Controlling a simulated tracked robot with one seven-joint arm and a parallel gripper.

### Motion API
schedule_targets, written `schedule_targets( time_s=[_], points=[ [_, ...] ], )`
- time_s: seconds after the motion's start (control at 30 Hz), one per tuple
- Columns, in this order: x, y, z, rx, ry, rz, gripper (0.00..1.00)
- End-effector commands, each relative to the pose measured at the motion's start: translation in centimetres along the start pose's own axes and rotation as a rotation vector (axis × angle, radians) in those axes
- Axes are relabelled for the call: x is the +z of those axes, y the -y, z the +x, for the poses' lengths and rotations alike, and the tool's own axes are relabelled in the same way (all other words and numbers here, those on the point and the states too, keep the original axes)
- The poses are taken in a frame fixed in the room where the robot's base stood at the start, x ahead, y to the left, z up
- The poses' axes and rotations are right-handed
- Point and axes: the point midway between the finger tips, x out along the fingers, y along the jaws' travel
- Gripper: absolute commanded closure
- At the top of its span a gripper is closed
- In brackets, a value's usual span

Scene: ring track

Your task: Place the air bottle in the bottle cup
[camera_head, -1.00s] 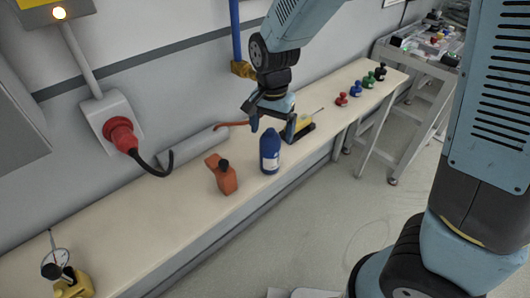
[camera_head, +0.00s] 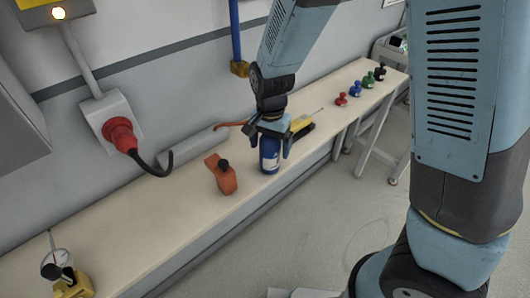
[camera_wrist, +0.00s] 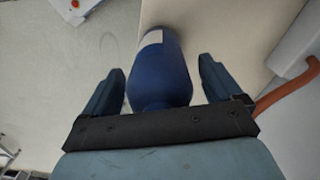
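A blue bottle (camera_head: 269,158) with a white label stands upright near the front edge of the bench. It is the likeliest air bottle, but I cannot read the label. My gripper (camera_head: 271,143) is above it, pointing down, with its fingers on either side of the bottle's upper part. In the wrist view the blue bottle (camera_wrist: 160,75) lies between the fingers of my gripper (camera_wrist: 161,66). A gap shows on both sides, wider at the bottle's neck, so the gripper is open. I cannot make out a bottle cup in these views.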

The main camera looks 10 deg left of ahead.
Motion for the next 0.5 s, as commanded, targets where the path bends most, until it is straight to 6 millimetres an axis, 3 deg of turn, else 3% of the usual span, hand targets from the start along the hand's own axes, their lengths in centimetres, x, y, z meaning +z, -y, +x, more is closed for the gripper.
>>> schedule_targets(
  time_s=[0.07, 0.5],
  points=[
    [0.0, 0.02, -0.02, 0.0, 0.0, 0.0, 0.15],
    [0.02, 0.04, -0.03, 0.0, 0.0, -0.001, 0.57]
  ],
)
